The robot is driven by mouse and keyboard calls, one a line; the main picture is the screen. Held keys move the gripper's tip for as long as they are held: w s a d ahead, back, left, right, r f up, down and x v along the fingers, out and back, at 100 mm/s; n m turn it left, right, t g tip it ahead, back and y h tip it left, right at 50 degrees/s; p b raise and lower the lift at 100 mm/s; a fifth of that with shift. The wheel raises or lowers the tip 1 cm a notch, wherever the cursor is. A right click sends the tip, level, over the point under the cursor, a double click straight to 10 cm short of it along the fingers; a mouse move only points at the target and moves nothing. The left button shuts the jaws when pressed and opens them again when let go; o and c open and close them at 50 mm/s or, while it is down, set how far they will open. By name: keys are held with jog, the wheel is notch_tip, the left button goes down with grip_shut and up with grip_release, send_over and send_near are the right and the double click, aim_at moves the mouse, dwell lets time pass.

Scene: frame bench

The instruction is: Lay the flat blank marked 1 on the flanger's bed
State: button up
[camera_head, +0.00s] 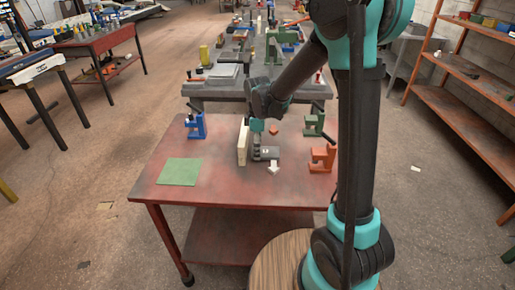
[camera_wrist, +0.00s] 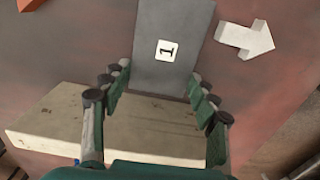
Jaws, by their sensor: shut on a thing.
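The flat grey blank (camera_wrist: 175,25) carries a white label with a 1. In the wrist view its near end lies between the fingers of my gripper (camera_wrist: 158,88), which is shut on it. In the head view the blank (camera_head: 268,153) appears low over the red table, partly behind my gripper (camera_head: 256,144); I cannot tell whether it touches the top. Three small machines stand on the table: blue (camera_head: 196,126), green (camera_head: 314,124) and orange (camera_head: 323,159). No readable label shows which is the flanger.
A pale wooden block (camera_head: 243,144) stands close left of my gripper; it also shows in the wrist view (camera_wrist: 50,124). A white arrow (camera_head: 273,167) lies just in front of the blank. A green mat (camera_head: 180,171) is bare at the left. An orange piece (camera_head: 273,130) is behind.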

jog(key=shift+f, duration=0.1)
jog(key=o, duration=1.8)
